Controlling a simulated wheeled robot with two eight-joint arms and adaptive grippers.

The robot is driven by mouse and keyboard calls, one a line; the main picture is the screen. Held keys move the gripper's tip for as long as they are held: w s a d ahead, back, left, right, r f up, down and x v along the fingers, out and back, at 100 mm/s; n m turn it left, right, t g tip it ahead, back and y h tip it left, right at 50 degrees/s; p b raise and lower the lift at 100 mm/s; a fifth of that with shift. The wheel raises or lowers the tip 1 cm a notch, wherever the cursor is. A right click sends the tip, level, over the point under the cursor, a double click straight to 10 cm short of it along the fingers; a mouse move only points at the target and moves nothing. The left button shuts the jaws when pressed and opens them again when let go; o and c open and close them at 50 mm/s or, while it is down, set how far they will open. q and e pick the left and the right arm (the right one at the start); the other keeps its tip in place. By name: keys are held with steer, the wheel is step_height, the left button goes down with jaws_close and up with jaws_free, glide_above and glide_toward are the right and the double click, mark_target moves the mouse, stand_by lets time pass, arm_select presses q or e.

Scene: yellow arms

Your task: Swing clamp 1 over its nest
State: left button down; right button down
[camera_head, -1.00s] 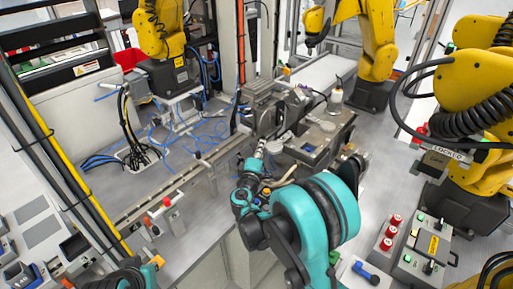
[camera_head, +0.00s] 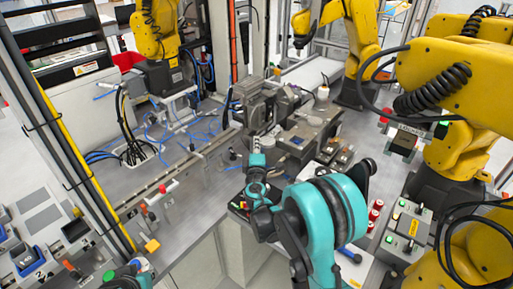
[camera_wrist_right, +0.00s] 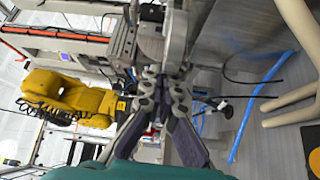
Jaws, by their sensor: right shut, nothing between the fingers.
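My right gripper (camera_head: 254,143) reaches in on the teal arm and points at the front of the grey metal fixture (camera_head: 257,105). In the right wrist view the gripper (camera_wrist_right: 166,75) is shut and empty, its tips close to a grey metal part (camera_wrist_right: 150,40); I cannot tell whether they touch. A grey block with a round disc (camera_head: 297,140) sits right of the gripper.
Yellow robot arms stand at the back (camera_head: 155,35) and at right (camera_head: 440,80). Blue hoses (camera_head: 185,135) lie on the bench at left. A control box (camera_head: 405,230) and red buttons (camera_head: 375,212) are at the lower right. A blue hose (camera_wrist_right: 255,110) crosses the wrist view.

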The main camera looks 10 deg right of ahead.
mark_target(265, 146)
steer(key=shift+s+d+f+n+y, duration=0.1)
steer(key=shift+s+d+n+y, duration=0.3)
steer(key=shift+s+d, duration=0.5)
steer(key=shift+s+d+f+b, duration=0.2)
steer(key=shift+s+d+b, duration=0.1)
steer(key=shift+d, duration=0.1)
steer(key=d+n+y, duration=0.1)
steer(key=y, duration=0.1)
steer(key=s+d+n+y, duration=0.1)
steer(key=y, duration=0.1)
steer(key=shift+s+d+n+b, duration=0.15)
steer(key=shift+d+n+b, duration=0.05)
steer(key=shift+n+b, duration=0.1)
steer(key=shift+s+d+r+n+t+y, duration=0.1)
steer(key=shift+s+d+n+t+y, duration=0.25)
steer(key=shift+y, duration=0.25)
arm_select(q)
steer(key=shift+s+d+f+b, duration=0.1)
steer(key=shift+d+f+b, duration=0.1)
steer(key=shift+f, duration=0.35)
steer(key=shift+d+f+b, duration=0.1)
steer(key=shift+f+b, duration=0.1)
steer(key=shift+f, duration=0.35)
arm_select(e)
steer(key=shift+s+d, duration=0.2)
steer(key=shift+d, duration=0.65)
steer(key=shift+s+d, duration=0.15)
steer(key=shift+d, duration=0.7)
steer(key=shift+s+d, duration=0.2)
steer(key=shift+d, duration=0.65)
